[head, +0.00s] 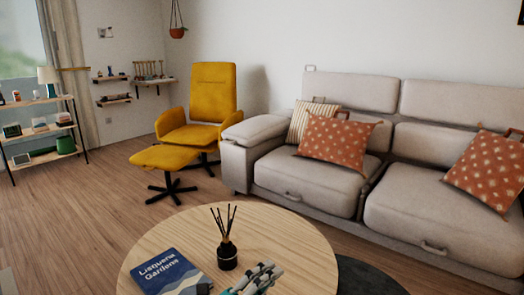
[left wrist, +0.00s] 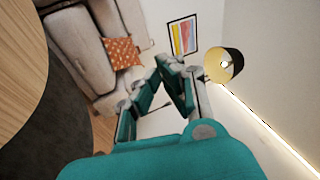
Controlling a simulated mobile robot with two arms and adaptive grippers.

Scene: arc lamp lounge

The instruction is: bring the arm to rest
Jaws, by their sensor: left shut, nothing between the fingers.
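My left gripper (head: 262,274) shows at the bottom edge of the head view, in front of the round wooden table (head: 285,225). Its grey and teal fingers are shut with nothing between them. The rest of that arm is out of the picture. In the left wrist view the gripper (left wrist: 168,66) shows its teal fingers meeting at the tips, tilted against the room. My right gripper is in neither view.
A grey sofa (head: 310,180) with cushions is behind. In the wrist view, the table edge (left wrist: 25,70) is left and a lamp (left wrist: 224,66) right.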

